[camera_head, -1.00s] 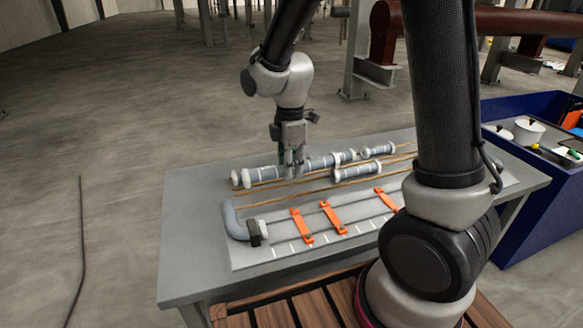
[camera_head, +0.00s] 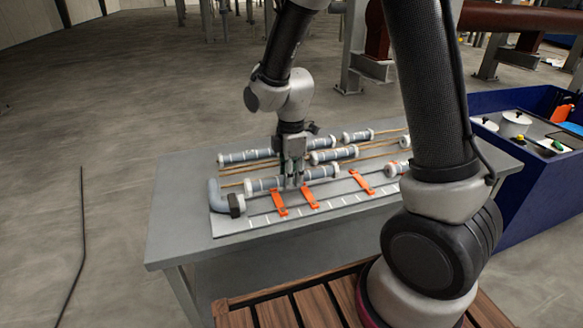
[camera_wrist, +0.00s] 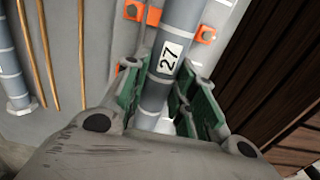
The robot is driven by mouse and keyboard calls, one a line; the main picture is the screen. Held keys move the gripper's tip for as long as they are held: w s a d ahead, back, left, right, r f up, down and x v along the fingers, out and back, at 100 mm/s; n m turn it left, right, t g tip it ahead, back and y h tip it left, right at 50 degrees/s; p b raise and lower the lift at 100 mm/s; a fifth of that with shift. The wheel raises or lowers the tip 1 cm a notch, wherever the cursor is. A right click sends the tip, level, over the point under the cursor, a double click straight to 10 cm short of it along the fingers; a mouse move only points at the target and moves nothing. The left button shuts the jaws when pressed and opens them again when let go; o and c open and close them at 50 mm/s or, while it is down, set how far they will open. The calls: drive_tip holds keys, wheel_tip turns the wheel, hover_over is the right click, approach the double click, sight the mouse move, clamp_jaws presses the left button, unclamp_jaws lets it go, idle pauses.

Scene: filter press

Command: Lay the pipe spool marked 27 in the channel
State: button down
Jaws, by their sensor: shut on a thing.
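The pipe spool marked 27 (camera_wrist: 167,58) is grey-blue with pale bands, its label facing up in the wrist view. My gripper (camera_head: 292,183) is shut around its middle, with green-padded fingers on both sides. In the head view the held spool (camera_head: 322,173) lies lengthwise along the channel (camera_head: 348,190), at or just above the orange cross-pieces (camera_head: 310,196). I cannot tell whether it touches them. A grey elbow (camera_head: 214,195) with a dark collar (camera_head: 236,205) is at the channel's left end, with a gap before the spool's white end.
Behind it, other spools lie on the tabletop along brown rods: one at left (camera_head: 250,155), one in the middle (camera_head: 333,154), one farther back (camera_head: 358,135). Another (camera_head: 396,169) is to the right, partly behind my arm. A blue bin (camera_head: 505,210) stands at right.

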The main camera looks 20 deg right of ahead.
drive_tip(key=shift+f, duration=2.25)
drive_tip(key=c, duration=1.1)
unclamp_jaws()
wheel_tip(320, 180, up, 12)
